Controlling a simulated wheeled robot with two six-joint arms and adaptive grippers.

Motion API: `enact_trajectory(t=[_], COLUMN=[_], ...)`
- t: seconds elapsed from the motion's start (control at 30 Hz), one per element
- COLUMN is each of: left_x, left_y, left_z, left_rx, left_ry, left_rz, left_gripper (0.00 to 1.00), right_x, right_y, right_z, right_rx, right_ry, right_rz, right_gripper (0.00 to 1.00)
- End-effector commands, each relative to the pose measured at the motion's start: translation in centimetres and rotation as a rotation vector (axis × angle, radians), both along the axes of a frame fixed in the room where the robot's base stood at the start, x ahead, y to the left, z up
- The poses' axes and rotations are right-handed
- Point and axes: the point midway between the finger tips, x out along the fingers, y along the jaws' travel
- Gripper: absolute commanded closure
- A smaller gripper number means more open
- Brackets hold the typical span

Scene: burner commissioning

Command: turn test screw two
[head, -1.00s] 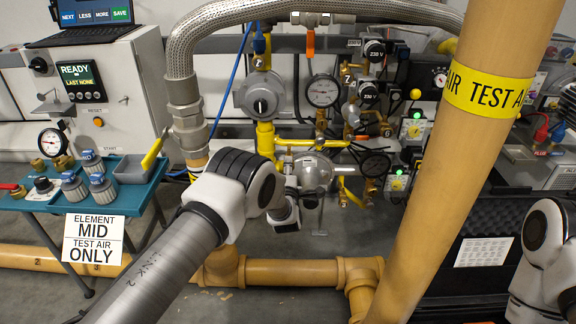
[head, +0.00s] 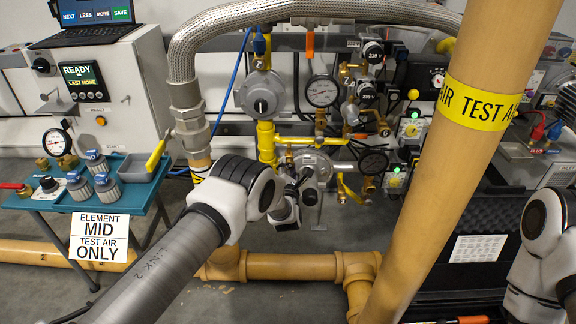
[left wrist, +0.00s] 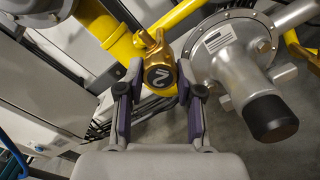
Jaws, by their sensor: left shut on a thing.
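Test screw two is a brass knob (left wrist: 160,76) with a dark cap marked "2", on a brass fitting at the yellow pipe. In the left wrist view it sits between the fingertips of my left gripper (left wrist: 158,88), which is shut on it. In the head view my left gripper (head: 299,185) reaches to the front of the grey round regulator (head: 318,168), and my arm hides the screw. My right arm shows at the right edge, but its gripper is out of view.
The grey regulator body (left wrist: 229,57) with its black cap is close right of the screw. A thick tan pipe (head: 425,200) stands between my arms. A teal table (head: 135,195) with fittings is at the left. A panel (head: 80,75) reads "READY".

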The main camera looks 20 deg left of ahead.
Motion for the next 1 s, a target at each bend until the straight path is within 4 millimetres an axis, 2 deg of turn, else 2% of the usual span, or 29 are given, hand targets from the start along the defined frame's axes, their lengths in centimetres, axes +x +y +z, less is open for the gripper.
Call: enact_trajectory(t=[0.3, 0.8, 0.83, 0.9, 1.0], left_x=[-0.04, -0.06, -0.06, -0.06, -0.04], left_y=[0.0, -0.01, -0.01, -0.01, -0.02], left_z=[-0.14, -0.21, -0.21, -0.21, -0.16], left_rx=[-0.125, -0.147, -0.147, -0.146, -0.146], left_ry=[-0.033, -0.039, -0.039, -0.038, -0.04], left_rz=[0.001, 0.0, 0.0, 0.0, 0.0], left_gripper=[0.99, 0.99, 0.61, 0.39, 0.39], right_x=[0.0, 0.0, 0.0, 0.0, 0.0], right_y=[0.0, 0.0, 0.0, 0.0, 0.0], right_z=[0.47, 0.5, 0.5, 0.5, 0.5], right_rx=[0.0, 0.0, 0.0, 0.0, 0.0], right_ry=[0.0, 0.0, 0.0, 0.0, 0.0], right_rz=[0.0, 0.0, 0.0, 0.0, 0.0], right_gripper=[1.0, 1.0, 1.0, 1.0, 1.0])
